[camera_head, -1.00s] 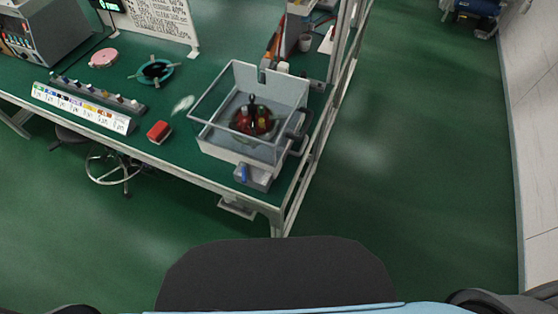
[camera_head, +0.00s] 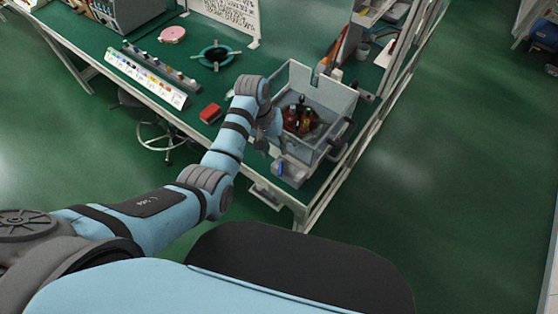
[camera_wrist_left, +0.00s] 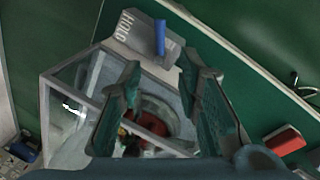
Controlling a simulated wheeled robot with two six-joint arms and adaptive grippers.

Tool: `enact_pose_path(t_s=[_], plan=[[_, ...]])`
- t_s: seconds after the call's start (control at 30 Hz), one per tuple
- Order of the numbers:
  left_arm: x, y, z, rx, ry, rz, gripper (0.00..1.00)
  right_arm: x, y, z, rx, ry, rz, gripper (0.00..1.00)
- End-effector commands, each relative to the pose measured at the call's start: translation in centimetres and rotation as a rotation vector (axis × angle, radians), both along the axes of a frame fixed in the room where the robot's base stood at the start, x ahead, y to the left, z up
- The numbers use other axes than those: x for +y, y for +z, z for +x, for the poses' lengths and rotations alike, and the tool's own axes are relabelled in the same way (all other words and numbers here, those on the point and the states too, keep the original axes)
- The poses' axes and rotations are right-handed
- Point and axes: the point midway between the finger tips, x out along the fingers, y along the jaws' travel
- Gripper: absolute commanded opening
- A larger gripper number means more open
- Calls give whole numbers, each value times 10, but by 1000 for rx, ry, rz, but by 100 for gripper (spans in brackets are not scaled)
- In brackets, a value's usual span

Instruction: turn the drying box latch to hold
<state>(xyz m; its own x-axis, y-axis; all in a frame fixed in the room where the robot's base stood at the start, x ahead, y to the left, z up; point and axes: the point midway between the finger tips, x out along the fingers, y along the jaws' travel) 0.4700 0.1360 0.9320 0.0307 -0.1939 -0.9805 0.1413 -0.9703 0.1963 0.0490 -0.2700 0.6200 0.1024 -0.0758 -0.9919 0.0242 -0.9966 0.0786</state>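The drying box (camera_head: 318,97) is a clear-walled box on a pale base at the green table's front right corner, with dark and red items inside. On its front a grey latch block (camera_head: 291,172) carries a small blue latch lever (camera_head: 279,168). In the left wrist view the blue lever (camera_wrist_left: 160,37) stands on the block, with the word HOLD to its left; the lever does not point at that word. My left gripper (camera_head: 268,143) is at the box's front left, close to the latch. Its fingers (camera_wrist_left: 167,80) are apart and empty, short of the lever. My right gripper is out of view.
A red block (camera_head: 210,113) lies left of the box; it also shows in the left wrist view (camera_wrist_left: 282,140). A labelled rack (camera_head: 146,78) and a teal ring (camera_head: 215,55) are farther left. A table frame post (camera_head: 405,55) rises behind the box. Floor is clear at right.

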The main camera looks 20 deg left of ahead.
Motion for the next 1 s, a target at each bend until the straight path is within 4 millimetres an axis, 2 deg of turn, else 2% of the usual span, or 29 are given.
enact_pose_path(t_s=[0.03,0.1,0.2,0.3,0.6,0.63,0.8,0.83,1.0], plan=[[-3,-19,0,4,-1,-1,32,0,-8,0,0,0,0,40],[-6,-39,1,3,0,0,32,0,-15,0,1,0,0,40],[-11,-61,1,2,0,0,32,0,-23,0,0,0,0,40],[-14,-74,2,0,0,0,32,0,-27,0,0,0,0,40],[-15,-78,2,-1,0,0,32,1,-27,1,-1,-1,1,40],[-15,-77,2,-1,0,0,30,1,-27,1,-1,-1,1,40],[-14,-77,2,-1,0,0,3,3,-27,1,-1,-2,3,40],[-14,-77,2,-1,0,0,0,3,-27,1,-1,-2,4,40],[-14,-77,2,-1,1,1,0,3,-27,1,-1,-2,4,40]])
